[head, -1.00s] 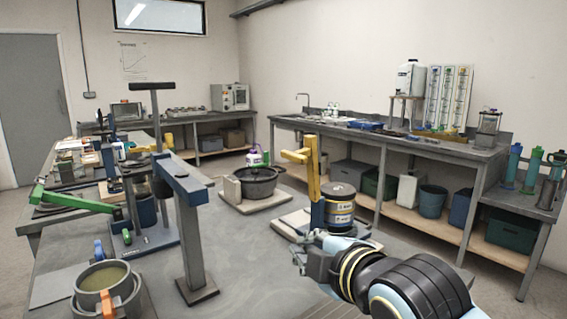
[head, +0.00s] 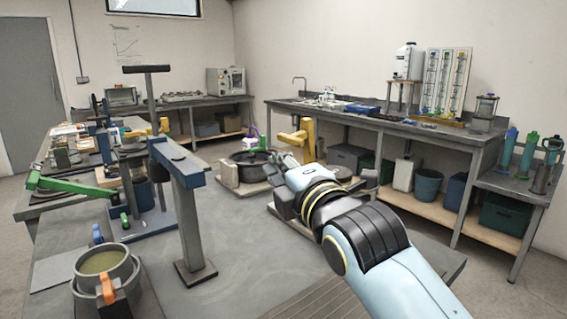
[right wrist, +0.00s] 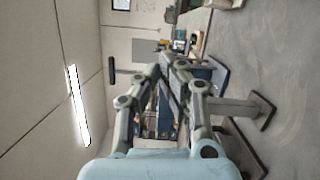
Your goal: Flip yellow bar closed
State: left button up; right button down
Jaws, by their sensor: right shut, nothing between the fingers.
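The yellow bar (head: 308,130) shows in the head view on the lever frame at the right of the near table. Its upper part stands upright, with a short arm pointing left. My right gripper and arm hide its lower part, its post and the can that stood beside it. My right gripper (head: 280,160) is shut and empty, just in front of and left of the bar in the picture. I cannot tell whether it touches the bar. In the right wrist view the fingers (right wrist: 160,72) meet at their tips with nothing between them. My left gripper is not in view.
A dark pot (head: 250,163) on a board stands just left of my right gripper. A grey post frame with a blue arm (head: 188,215) rises mid-table. A green lever (head: 75,189) and a pot with an orange handle (head: 107,268) are at left. The front middle of the table is clear.

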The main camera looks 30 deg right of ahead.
jog(key=w+d, duration=0.4)
jog(key=w, duration=0.4)
jog(key=shift+d+r+p, duration=0.3)
jog(key=shift+d+r, duration=0.05)
jog(key=shift+d, duration=0.05)
jog(key=shift+w+r, duration=0.1)
